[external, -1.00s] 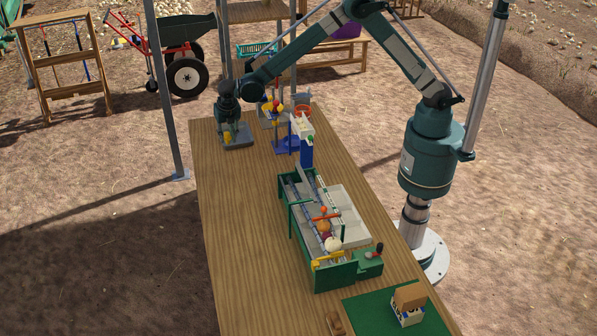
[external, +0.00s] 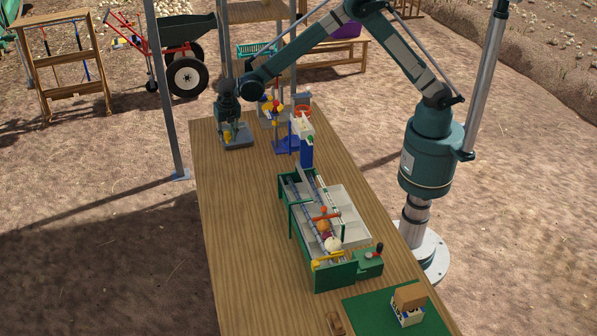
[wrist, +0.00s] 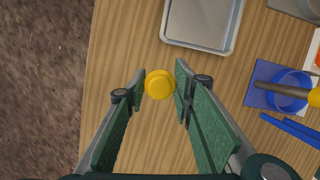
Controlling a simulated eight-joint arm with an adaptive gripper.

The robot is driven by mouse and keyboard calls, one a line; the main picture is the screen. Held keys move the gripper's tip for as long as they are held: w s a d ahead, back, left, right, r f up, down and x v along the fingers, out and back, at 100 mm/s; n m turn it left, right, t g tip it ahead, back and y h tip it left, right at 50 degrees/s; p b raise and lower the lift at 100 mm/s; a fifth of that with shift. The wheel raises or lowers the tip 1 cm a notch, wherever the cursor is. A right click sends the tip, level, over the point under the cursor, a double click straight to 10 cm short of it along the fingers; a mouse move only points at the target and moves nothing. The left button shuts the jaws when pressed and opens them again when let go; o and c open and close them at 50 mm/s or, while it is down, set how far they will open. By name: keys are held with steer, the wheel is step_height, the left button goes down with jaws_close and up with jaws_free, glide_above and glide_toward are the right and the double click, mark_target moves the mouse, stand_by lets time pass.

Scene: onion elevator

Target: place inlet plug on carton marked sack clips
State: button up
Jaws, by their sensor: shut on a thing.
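A yellow round plug, seemingly the inlet plug (wrist: 160,85), is between my fingertips in the wrist view. My gripper (wrist: 159,88) is shut on it, one green-padded finger on each side. In the external view my gripper (external: 229,128) hangs down at the far left end of the table, and the yellow plug (external: 227,137) shows small at its tip. A white and dark printed carton with brown flaps (external: 408,310) stands on the green mat at the near right. Its lettering is too small to read, so I cannot tell if it says sack clips.
A shallow grey tray (wrist: 203,24) near my gripper looks empty. A blue stand (external: 288,145) is to its right. The green-framed onion elevator (external: 335,275) fills the table's middle right. The table's left strip (external: 245,235) is clear. The green mat (external: 373,300) has free room.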

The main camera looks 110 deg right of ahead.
steer(key=shift+a, duration=0.1)
steer(key=a+r+n+t+p, duration=0.1)
steer(key=a+r+n+p, duration=0.15)
steer(key=a, duration=1.95)
steer(key=a+r+n+t+p, duration=0.1)
steer(key=a+r+n, duration=0.15)
steer(key=a, duration=1.95)
steer(key=s+a+r+n+y+p, duration=0.15)
steer(key=s+a, duration=0.25)
steer(key=a, duration=0.5)
steer(key=s+a+r+n, duration=0.15)
steer(key=s+a, duration=0.25)
steer(key=a, duration=0.5)
steer(key=s+a+n, duration=0.2)
steer(key=s+a, duration=0.2)
steer(key=a, duration=0.4)
steer(key=s+a+r+n+y+p, duration=0.1)
steer(key=s+a+r+n, duration=0.1)
steer(key=s+a, duration=1.3)
steer(key=s+a+r+n+y+p, duration=0.1)
steer(key=s+a+r+n+p, duration=0.1)
steer(key=s+a, duration=1.4)
steer(key=shift+a+r+n+t, duration=0.45)
steer(key=shift+a+n, duration=0.2)
steer(key=shift+n, duration=0.25)
steer(key=shift+f+p, duration=0.35)
steer(key=shift+f, duration=2.7)
